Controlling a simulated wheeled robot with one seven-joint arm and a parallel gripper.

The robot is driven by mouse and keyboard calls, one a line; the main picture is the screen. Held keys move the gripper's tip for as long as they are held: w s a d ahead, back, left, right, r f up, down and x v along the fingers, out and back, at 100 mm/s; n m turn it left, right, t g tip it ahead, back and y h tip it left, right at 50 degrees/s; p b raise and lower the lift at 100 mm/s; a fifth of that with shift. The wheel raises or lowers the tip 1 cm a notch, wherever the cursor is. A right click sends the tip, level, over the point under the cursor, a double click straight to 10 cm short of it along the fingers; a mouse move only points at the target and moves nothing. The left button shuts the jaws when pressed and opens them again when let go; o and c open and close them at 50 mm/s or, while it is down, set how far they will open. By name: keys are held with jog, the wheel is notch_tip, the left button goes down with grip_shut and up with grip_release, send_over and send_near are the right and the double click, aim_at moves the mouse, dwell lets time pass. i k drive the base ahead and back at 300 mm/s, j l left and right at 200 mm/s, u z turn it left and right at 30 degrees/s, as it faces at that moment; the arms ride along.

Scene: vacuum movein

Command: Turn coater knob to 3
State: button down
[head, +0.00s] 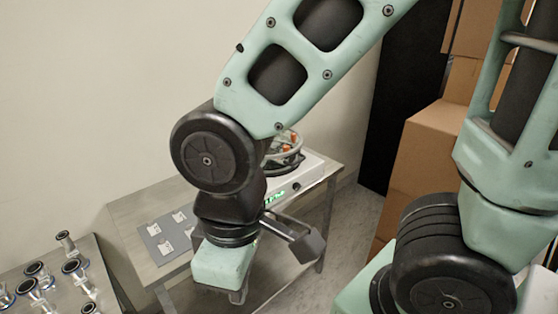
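The coater (311,174) is a white box on a metal table, partly behind my arm. A round clear chamber (288,150) with orange bits inside sits on top of it. A small green lit display (275,198) shows on its front, too small to read. My gripper (238,296) points down in front of the table, nearer the camera than the coater. Its fingers are mostly hidden under the teal housing, so I cannot tell if it is open or shut.
A grey mat (153,243) with several small white items lies on the metal table (130,212), left of the coater. Several metal flanged fittings (75,268) stand on another surface at lower left. Cardboard boxes (425,150) are stacked at right. Floor shows right of the table.

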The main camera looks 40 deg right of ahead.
aim_at(296, 186)
jog(key=z, duration=0.7)
